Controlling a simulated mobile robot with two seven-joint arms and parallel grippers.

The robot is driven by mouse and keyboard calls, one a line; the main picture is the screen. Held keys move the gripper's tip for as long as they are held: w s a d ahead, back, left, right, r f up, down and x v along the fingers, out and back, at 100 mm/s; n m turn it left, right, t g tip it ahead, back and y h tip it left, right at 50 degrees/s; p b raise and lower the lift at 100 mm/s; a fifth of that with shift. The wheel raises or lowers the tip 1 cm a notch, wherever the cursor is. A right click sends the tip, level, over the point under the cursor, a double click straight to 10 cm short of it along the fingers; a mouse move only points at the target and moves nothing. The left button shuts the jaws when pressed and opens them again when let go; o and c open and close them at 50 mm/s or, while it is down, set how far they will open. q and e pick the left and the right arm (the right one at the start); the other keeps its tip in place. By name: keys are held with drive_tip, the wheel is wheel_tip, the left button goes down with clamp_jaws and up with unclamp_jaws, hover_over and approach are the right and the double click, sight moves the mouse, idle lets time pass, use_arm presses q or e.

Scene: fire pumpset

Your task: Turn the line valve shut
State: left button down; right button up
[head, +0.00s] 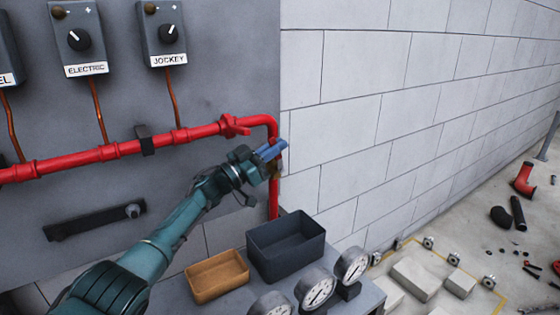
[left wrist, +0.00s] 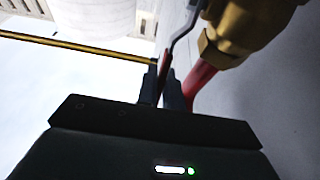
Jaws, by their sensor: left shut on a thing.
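The line valve has a brass body (left wrist: 232,28) on the red pipe, large at the upper right of the left wrist view. Its thin grey lever (left wrist: 184,28) runs from the body down to my left gripper (left wrist: 164,88), which is shut on the lever's reddish end. In the head view my left gripper (head: 270,151) is at the vertical run of the red pipe (head: 274,203), just below the bend. There the gripper mostly hides the valve, and I cannot tell the lever's angle clearly. My right gripper is not in view.
Control boxes labelled ELECTRIC (head: 80,40) and JOCKEY (head: 162,35) hang on the grey panel. Below the gripper stand a dark bin (head: 289,258), a tan tray (head: 217,276) and several round gauges (head: 315,288). Loose parts lie on the floor at right.

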use_arm(q)
drive_tip(key=shift+s+a+f+h+b, duration=0.25)
drive_tip(key=shift+f+h+b, duration=0.25)
drive_tip(key=shift+b, duration=0.65)
drive_tip(key=shift+s+a+r+t+b, duration=0.1)
drive_tip(key=shift+a+r+t+b, duration=0.1)
drive_tip(key=shift+t+b, duration=0.2)
drive_tip(key=c, duration=1.5)
unclamp_jaws()
drive_tip(key=shift+c, duration=0.2)
drive_tip(key=p+v, duration=0.1)
drive_tip(key=v, duration=1.2)
drive_tip(key=shift+f, duration=0.2)
